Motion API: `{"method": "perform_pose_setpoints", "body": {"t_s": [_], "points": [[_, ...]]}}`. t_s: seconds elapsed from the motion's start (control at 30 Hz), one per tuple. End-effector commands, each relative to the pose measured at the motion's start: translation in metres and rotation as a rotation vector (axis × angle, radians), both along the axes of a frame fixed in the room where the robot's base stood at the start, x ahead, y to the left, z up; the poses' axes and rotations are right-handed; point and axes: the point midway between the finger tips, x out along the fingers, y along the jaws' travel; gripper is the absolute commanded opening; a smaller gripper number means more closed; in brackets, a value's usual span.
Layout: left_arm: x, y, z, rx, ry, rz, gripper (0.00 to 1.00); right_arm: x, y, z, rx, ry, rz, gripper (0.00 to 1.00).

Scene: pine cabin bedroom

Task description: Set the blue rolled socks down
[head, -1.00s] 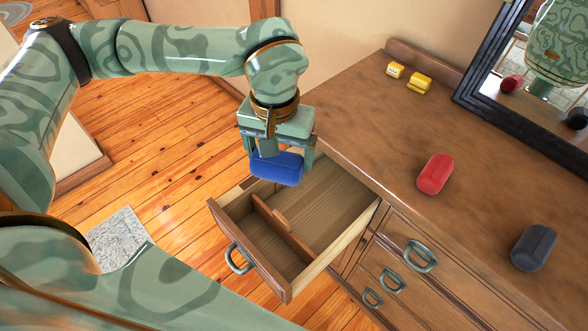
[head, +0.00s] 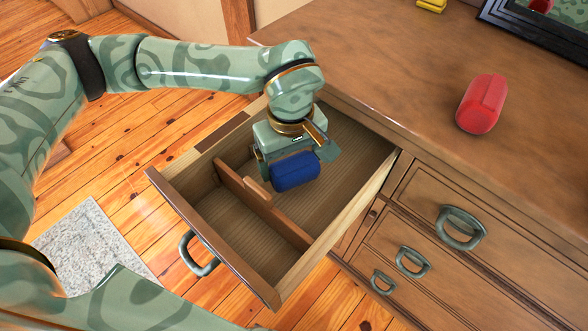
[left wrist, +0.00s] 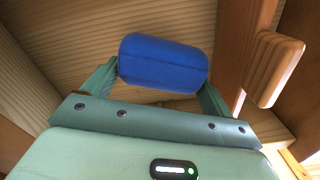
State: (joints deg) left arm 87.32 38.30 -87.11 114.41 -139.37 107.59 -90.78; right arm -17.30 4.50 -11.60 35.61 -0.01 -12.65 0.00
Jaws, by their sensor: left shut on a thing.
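The blue rolled socks (head: 295,171) are a dark blue roll held by my left gripper (head: 287,165) inside the open drawer (head: 335,235). They are over the back compartment, behind the wooden divider (head: 262,205). In the left wrist view the blue rolled socks (left wrist: 163,62) sit between the two green fingers of the left gripper (left wrist: 160,80), which is shut on them. The drawer floor shows behind them. I cannot tell whether the roll touches the floor. My right gripper is not in view.
Red rolled socks (head: 482,104) lie on the dresser top (head: 385,60). A yellow item (head: 432,5) and a dark-framed mirror (head: 530,30) are farther back. The divider carries a small wooden tab (left wrist: 273,68) beside the gripper. The drawer's front compartment (head: 240,225) looks empty.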

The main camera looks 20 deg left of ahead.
Motion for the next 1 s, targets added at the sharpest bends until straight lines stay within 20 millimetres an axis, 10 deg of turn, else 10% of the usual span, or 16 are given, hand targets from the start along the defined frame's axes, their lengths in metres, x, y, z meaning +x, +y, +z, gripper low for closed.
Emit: {"method": "perform_pose_setpoints", "body": {"t_s": [0.2,0.57,0.6,0.67,1.0], "points": [[0.0,0.0,-0.035,0.0,0.004,-0.001,0.6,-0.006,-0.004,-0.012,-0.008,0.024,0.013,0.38],[0.0,0.0,-0.037,0.001,-0.001,-0.001,0.6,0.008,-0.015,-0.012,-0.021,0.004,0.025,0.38],[0.0,0.0,-0.037,0.001,-0.001,-0.001,0.89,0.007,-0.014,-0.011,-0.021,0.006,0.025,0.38],[0.0,0.0,-0.037,0.001,-0.001,-0.001,1.0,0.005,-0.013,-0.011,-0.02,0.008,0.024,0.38],[0.0,0.0,-0.024,0.0,-0.006,-0.001,1.0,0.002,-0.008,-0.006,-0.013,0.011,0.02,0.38]]}}
